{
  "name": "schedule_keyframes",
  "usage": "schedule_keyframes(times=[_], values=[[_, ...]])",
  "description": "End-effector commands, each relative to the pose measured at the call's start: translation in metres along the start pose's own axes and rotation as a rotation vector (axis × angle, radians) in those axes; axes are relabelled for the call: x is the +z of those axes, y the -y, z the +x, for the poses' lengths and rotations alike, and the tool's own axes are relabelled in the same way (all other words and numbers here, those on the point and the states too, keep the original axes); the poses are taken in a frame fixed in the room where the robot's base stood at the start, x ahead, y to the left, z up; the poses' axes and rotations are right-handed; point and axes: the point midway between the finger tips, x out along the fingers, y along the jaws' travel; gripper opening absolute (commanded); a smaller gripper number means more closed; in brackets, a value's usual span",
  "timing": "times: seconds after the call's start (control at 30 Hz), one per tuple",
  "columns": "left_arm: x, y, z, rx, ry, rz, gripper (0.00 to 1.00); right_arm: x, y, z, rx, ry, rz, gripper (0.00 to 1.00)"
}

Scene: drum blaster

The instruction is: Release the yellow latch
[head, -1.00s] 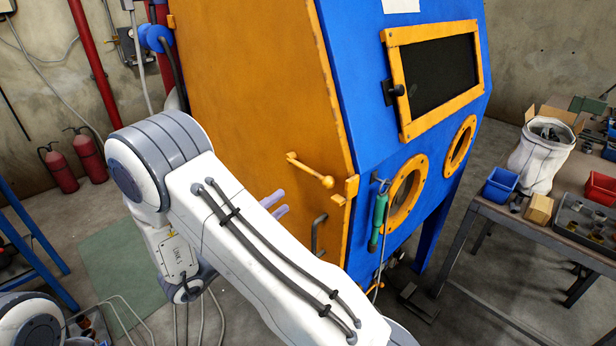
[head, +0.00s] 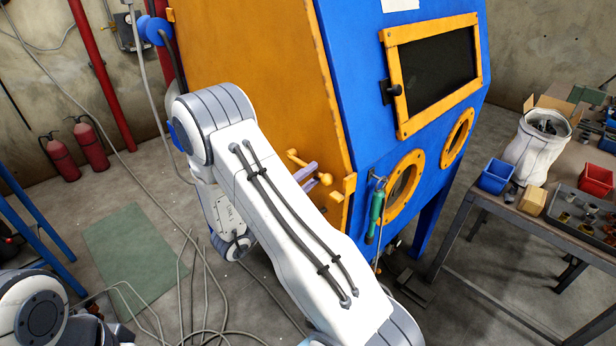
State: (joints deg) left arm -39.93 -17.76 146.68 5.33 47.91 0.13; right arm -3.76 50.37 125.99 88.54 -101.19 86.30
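The yellow latch (head: 295,156) is a short bar on the side of the orange and blue cabinet, near its front edge. Its round end knob (head: 325,179) shows just right of my fingers. My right gripper (head: 309,178) is at the latch, its two purple fingertips apart and overlapping the bar in view. The rest of this gripper is hidden behind my white forearm. I cannot tell whether the fingers touch the bar. My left gripper is out of view.
The cabinet (head: 250,60) fills the centre, with a green-handled tool (head: 376,215) hanging on its front. A workbench (head: 470,200) with bins stands at right. Cables (head: 205,290) lie on the floor. Red extinguishers (head: 88,143) stand at the back left.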

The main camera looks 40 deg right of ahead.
Motion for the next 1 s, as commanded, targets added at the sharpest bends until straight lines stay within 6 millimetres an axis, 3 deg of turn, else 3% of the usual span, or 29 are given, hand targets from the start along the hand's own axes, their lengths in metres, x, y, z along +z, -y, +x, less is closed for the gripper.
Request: schedule_keyframes(times=[0.03, 0.1, 1.0], values=[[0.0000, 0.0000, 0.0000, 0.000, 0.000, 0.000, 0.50, 0.0001, 0.0001, -0.0002, 0.000, 0.000, 0.000, 0.27], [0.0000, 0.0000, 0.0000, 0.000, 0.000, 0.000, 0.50, 0.0001, 0.0001, -0.0003, 0.000, 0.000, 0.000, 0.01], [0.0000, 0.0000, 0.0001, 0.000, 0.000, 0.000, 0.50, 0.0001, -0.0002, -0.0006, 0.001, 0.001, -0.001, 0.00]])
